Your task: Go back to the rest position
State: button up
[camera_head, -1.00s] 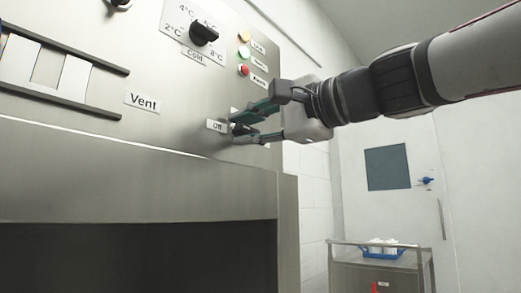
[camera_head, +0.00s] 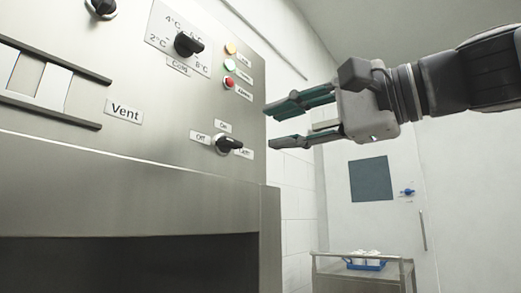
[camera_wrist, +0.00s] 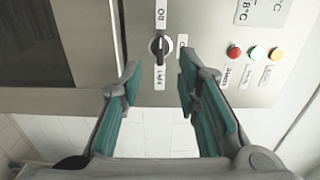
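My gripper (camera_head: 302,120) is in the head view, to the right of the machine's front panel (camera_head: 150,190). Its two teal-padded fingers are apart with nothing between them. They point left toward a black rotary knob (camera_head: 229,144) with labels around it, among them "Off" and "On". The gripper is clear of the knob. In the wrist view the open fingers (camera_wrist: 157,95) frame the same knob (camera_wrist: 160,46), which lies beyond the fingertips.
The panel also carries a "Cold" dial (camera_head: 188,44), three coloured buttons (camera_head: 230,66) and a "Vent" slider (camera_head: 40,75). A cart (camera_head: 362,274) with a blue tray (camera_head: 352,264) of white cups stands back right, near a door (camera_head: 395,220).

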jog(key=shift+s+d, duration=0.45)
jog(key=shift+d, duration=0.1)
jog(key=s+d+f+n+g+h, duration=0.1)
jog(key=s+f+g+h, duration=0.15)
jog(key=f, duration=0.75)
jog(key=s+d+f+n+g+h, duration=0.1)
jog(key=s+f+n+h, duration=0.15)
jog(key=f, duration=0.75)
jog(key=s+d+f+n+g+h, duration=0.1)
jog(key=s+f+g+h, duration=0.15)
jog(key=f, duration=0.75)
jog(key=s+d+f+n+g+h, duration=0.1)
jog(key=s+d+f+g+h, duration=0.15)
jog(key=s+d+f, duration=0.4)
jog(key=s+d+f+n+g+h, duration=0.2)
jog(key=s+d+f+h, duration=0.2)
jog(key=s+f, duration=0.5)
notch_tip(320, 180, up, 26)
jog(key=w+t+p, duration=0.2)
jog(key=t+p, duration=0.1)
jog(key=p, duration=2.3)
jog(key=shift+d+f+t+p, duration=0.15)
jog(key=shift+t+p, duration=0.2)
jog(key=shift+p, duration=0.05)
